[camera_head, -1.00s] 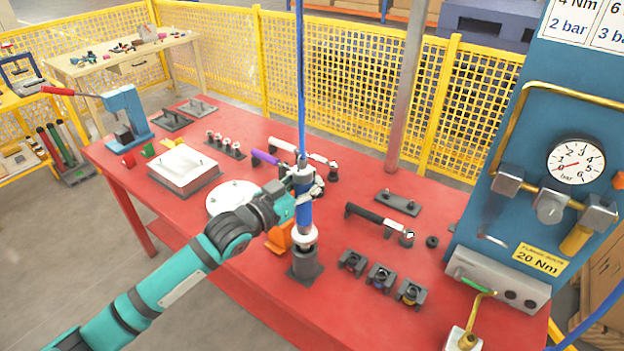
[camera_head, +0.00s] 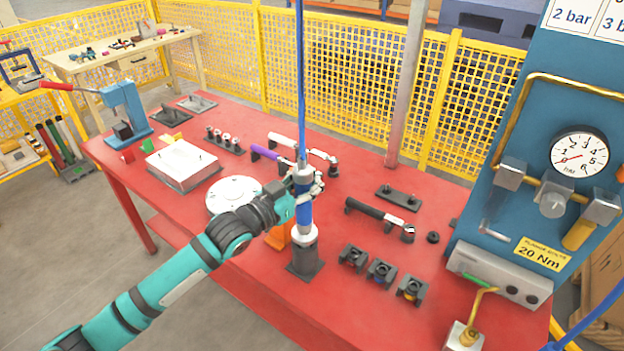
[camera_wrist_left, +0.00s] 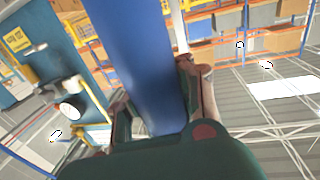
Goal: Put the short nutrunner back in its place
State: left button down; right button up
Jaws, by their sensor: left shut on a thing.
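The short nutrunner (camera_head: 305,213) is an upright blue cylinder with a grey upper part, under a blue hose. My left gripper (camera_head: 306,184) is shut around its upper body. In the left wrist view the blue body (camera_wrist_left: 143,65) fills the middle between my fingers (camera_wrist_left: 165,118). Below it is a dark holder block (camera_head: 305,262) with a light ring (camera_head: 304,235) on top, at the front edge of the red table. The nutrunner's lower end lines up with the ring; I cannot tell whether it is seated. My right gripper is not in view.
On the red table (camera_head: 240,312), a black-handled wrench (camera_head: 378,214) and several small dark holders (camera_head: 381,272) are to the right. A purple-handled wrench (camera_head: 270,155) and a white disc (camera_head: 233,192) are behind and left. A blue gauge panel (camera_head: 590,110) stands at the right.

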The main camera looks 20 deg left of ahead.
pick_arm(q)
jog(key=shift+f+b, duration=0.65)
jog(key=shift+f, duration=0.25)
jog(key=c, duration=1.1)
grip_release()
jog(key=v, duration=1.2)
jog(key=shift+f, duration=0.15)
